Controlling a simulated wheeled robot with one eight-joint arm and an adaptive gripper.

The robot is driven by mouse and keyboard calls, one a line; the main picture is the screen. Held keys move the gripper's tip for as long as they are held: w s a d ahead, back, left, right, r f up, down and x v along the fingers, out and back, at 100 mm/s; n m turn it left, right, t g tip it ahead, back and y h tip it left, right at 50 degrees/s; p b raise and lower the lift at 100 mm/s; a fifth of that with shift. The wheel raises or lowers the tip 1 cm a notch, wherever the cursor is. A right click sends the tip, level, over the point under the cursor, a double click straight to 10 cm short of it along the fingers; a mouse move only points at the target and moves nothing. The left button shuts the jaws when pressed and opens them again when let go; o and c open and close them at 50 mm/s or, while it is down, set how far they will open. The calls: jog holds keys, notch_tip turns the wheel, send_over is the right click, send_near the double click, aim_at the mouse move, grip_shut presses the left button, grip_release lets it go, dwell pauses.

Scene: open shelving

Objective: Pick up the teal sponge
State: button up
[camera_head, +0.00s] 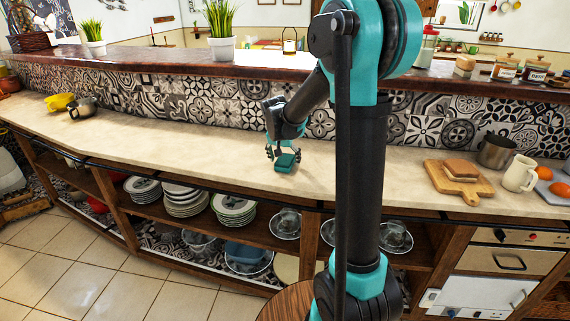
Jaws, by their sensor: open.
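The teal sponge (287,161) appears as a small teal block on the pale countertop, near the middle of the picture. My gripper (284,151) points down right over it, with its dark fingers open at the block's upper part. The gripper also has teal parts, so the line between it and the sponge is hard to make out. I cannot tell whether the fingers touch the sponge.
The countertop (215,143) is clear around the sponge. A patterned tile wall (200,97) runs behind it. To the right are a wooden board (447,182) with bread, a metal pot (495,151) and a white pitcher (519,174). Stacked plates (184,200) fill shelves below.

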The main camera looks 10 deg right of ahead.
aim_at(285, 159)
jog(key=c, duration=1)
jog(key=shift+c, duration=0.2)
notch_tip(285, 159, up, 20)
